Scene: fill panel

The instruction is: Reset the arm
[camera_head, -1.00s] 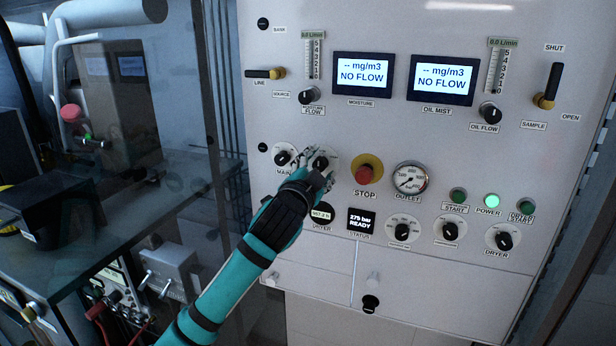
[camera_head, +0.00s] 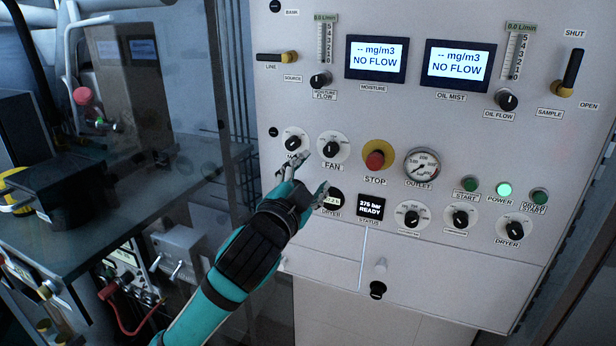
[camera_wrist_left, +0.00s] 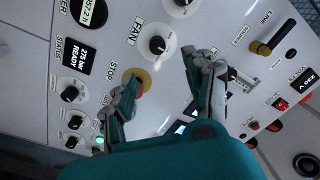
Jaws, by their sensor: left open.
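My left gripper (camera_head: 312,176) is open and empty in front of the control panel (camera_head: 330,245), below and left of the FAN knob (camera_head: 333,146) in the head view. Its teal arm comes up from the bottom. In the left wrist view the two fingers (camera_wrist_left: 178,75) are spread, with the FAN knob (camera_wrist_left: 157,44) beyond the gap between them and apart from them. The gripper partly covers the label of the knob (camera_head: 293,143) left of FAN and the edge of the round DRYER display (camera_head: 331,199). My right gripper is not in view.
The red STOP button (camera_head: 375,160) and the OUTLET gauge (camera_head: 421,164) are right of the gripper. Two screens (camera_head: 375,58) (camera_head: 459,66) read NO FLOW. A glass-sided bench with a black device (camera_head: 65,165) stands at the left. Open space lies in front of the panel's lower part.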

